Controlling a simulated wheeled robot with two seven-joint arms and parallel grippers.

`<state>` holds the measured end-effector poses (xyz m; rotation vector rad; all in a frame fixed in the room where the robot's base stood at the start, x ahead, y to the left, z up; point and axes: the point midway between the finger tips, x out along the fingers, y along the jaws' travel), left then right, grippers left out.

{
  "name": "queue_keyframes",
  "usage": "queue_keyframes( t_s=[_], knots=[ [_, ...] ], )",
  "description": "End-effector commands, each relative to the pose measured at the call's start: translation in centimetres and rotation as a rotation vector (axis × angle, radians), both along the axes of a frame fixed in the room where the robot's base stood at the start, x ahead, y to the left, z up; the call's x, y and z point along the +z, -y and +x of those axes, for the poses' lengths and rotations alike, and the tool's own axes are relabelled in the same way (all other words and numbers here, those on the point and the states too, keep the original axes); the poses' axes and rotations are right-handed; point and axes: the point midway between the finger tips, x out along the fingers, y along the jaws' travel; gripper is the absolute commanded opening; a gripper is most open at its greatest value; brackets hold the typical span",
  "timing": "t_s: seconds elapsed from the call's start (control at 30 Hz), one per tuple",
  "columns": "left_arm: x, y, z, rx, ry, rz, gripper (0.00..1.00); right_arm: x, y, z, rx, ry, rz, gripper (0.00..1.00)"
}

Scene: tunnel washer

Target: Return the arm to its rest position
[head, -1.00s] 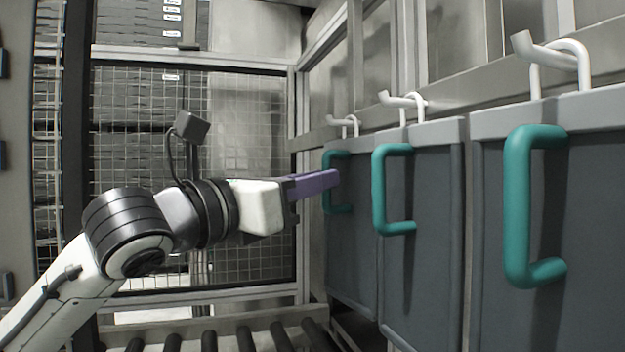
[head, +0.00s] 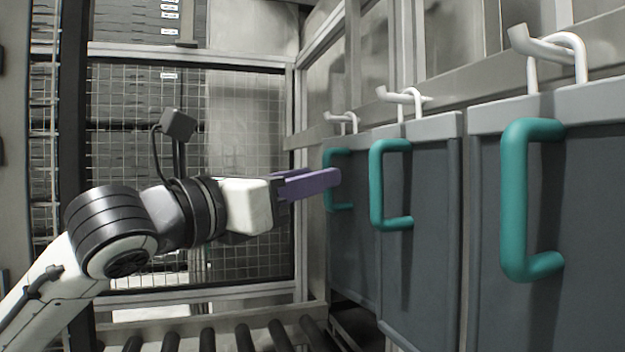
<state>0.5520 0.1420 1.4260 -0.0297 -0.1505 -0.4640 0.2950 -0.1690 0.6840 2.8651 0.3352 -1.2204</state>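My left arm comes in from the left, and its gripper (head: 325,180) with purple fingers points right toward the farthest grey bag. The fingers look close together in side view, and I cannot tell whether there is a gap between them. Nothing shows held in them. The fingertips appear just in front of or beside the farthest teal handle (head: 338,206); whether they touch it is unclear. My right gripper is not in view.
Grey bags with a middle teal handle (head: 376,185) and a near teal handle (head: 514,200) hang from white hooks (head: 400,95) along the right. A wire mesh fence (head: 240,110) stands behind my arm. Black rollers (head: 245,338) lie below.

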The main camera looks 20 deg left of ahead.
Motion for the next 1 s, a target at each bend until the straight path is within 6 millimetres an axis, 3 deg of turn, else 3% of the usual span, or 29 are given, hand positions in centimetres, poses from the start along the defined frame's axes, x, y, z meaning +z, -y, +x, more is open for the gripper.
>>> queue_keyframes(
  t_s=[0.4, 0.6, 0.77, 0.87, 1.0],
  knots=[
    [-1.3, -3.5, -6.8, 0.004, 0.003, 0.001, 0.32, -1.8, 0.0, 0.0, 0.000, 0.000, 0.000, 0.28],
    [-1.4, -4.0, -8.0, 0.000, 0.001, 0.000, 0.32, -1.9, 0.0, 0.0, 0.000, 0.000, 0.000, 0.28],
    [-1.9, -3.9, -7.9, -0.004, -0.016, -0.015, 0.32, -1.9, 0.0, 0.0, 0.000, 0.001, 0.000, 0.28],
    [-4.2, -3.4, -6.9, -0.015, -0.095, -0.084, 0.32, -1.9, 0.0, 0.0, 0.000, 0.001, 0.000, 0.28],
    [-10.8, -2.2, -4.6, -0.022, -0.323, -0.311, 0.32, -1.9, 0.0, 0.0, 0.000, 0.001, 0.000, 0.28]
  ],
)
